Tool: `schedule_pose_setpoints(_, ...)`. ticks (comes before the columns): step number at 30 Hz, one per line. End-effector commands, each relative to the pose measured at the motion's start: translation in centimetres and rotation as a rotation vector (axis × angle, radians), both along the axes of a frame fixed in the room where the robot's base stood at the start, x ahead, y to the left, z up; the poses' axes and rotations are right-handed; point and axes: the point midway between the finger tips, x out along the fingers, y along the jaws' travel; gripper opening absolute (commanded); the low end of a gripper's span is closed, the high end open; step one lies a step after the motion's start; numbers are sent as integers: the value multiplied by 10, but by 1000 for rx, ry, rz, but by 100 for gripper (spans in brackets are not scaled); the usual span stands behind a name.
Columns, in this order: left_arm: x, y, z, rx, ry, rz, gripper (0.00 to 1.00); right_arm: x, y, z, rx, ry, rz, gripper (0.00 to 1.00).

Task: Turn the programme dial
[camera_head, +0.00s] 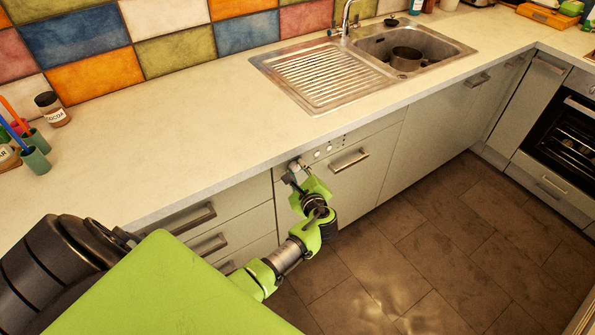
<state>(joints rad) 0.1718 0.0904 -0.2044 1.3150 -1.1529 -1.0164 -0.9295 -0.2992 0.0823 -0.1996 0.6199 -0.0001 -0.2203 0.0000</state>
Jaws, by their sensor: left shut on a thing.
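The appliance front under the counter has a narrow control strip (338,145) with small buttons and a handle (349,161) below it. My left gripper (297,167) is at the left end of this strip, its fingers pointing at the panel. It is shut on the programme dial, which is small and pale and mostly hidden by the fingers. The dial's pointer position cannot be made out. My right gripper is not in view.
The counter edge (235,181) runs just above my left gripper. Drawers with handles (193,220) are to the left. A sink (425,45) holding a pot (406,59) is above. An oven (570,140) stands at the right. The tiled floor (440,235) is clear.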

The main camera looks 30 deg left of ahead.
Motion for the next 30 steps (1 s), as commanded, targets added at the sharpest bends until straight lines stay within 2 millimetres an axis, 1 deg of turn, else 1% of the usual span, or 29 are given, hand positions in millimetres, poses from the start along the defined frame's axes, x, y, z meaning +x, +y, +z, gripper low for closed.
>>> schedule_pose_setpoints(5,0,0,2,14,36,0,3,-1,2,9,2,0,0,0)
schedule_pose_setpoints(11,1,-1,7,55,135,1,3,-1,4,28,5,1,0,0)
schedule_pose_setpoints(15,3,-1,9,99,241,0,3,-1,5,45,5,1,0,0)
schedule_pose_setpoints(21,5,-2,8,172,417,1,3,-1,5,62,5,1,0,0)
schedule_pose_setpoints(25,6,-3,7,220,530,0,3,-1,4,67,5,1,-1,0)
schedule_pose_setpoints(30,8,-3,5,278,670,1,3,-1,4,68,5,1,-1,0)
